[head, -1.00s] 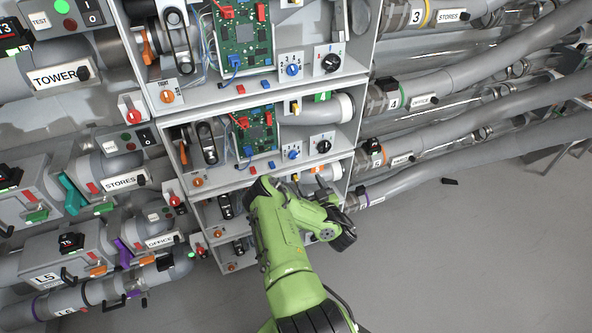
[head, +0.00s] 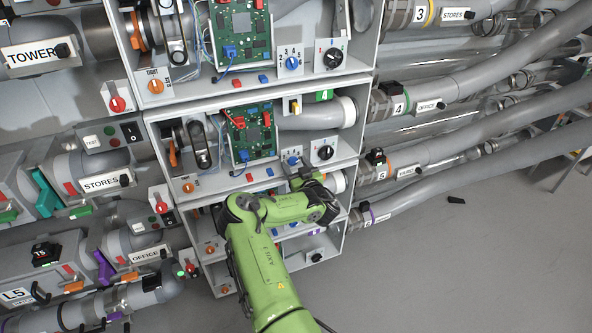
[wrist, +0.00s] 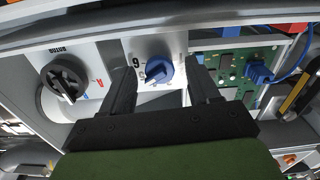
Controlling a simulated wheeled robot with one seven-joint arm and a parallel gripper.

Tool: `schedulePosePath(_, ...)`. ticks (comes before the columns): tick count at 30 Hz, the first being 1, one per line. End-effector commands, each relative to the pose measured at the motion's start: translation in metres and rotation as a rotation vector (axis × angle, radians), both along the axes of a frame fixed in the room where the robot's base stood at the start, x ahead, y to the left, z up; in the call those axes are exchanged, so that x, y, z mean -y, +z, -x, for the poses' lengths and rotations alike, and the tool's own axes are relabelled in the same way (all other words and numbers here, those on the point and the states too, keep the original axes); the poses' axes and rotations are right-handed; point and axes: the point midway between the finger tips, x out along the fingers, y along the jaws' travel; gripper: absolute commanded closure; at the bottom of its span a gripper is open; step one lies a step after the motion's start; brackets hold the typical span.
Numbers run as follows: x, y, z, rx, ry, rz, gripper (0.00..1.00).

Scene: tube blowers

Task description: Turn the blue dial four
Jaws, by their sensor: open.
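The blue dial of bay four (head: 291,160) sits on a white plate in the middle cabinet bay, under a green "4" tag (head: 324,96). In the wrist view the blue dial (wrist: 158,70) shows between my two fingertips, with a digit scale on the plate beside it. My gripper (head: 302,178) is open and empty in front of that bay. In the wrist view my gripper (wrist: 163,72) has one black finger to each side of the dial. I see no contact, and cannot tell how far the tips are from the plate.
A black dial (head: 325,152) stands right of the blue one, also at left in the wrist view (wrist: 65,78). A green circuit board (head: 250,135) is on the left. Another blue dial (head: 291,62) is in the bay above. Shelf edges bound the bay.

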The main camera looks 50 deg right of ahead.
Motion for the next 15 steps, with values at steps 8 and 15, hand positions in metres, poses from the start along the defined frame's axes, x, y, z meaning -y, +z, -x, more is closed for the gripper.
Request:
schedulePosePath(8,-0.0001,0.0006,0.0004,0.000,0.000,0.000,0.67)
schedulePosePath(15,-0.0007,0.0003,0.0001,-0.001,0.001,0.001,0.92)
